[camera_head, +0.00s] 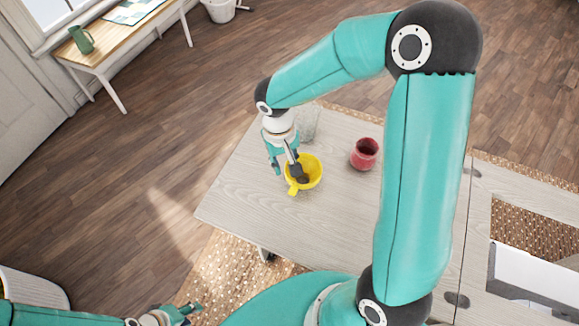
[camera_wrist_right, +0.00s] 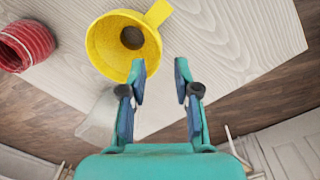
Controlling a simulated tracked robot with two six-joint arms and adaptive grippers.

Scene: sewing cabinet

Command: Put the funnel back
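The yellow funnel (camera_head: 314,166) rests on the grey wooden cabinet top, wide mouth up, with its tab pointing toward the front. It also shows in the right wrist view (camera_wrist_right: 105,55), with its dark hole visible. My right gripper (camera_head: 286,170) is over the funnel's left side. In the right wrist view my right gripper (camera_wrist_right: 160,72) is open, with nothing between its fingertips. One fingertip overlaps the funnel's rim; I cannot tell whether they touch. My left gripper (camera_head: 190,312) is low at the bottom left, away from the cabinet, too small to read.
A red ribbed cup (camera_head: 365,155) stands right of the funnel and also shows in the right wrist view (camera_wrist_right: 28,42). A clear glass (camera_head: 309,122) stands behind the gripper. The cabinet top's (camera_head: 245,190) left part is clear. An opening with a white object lies right.

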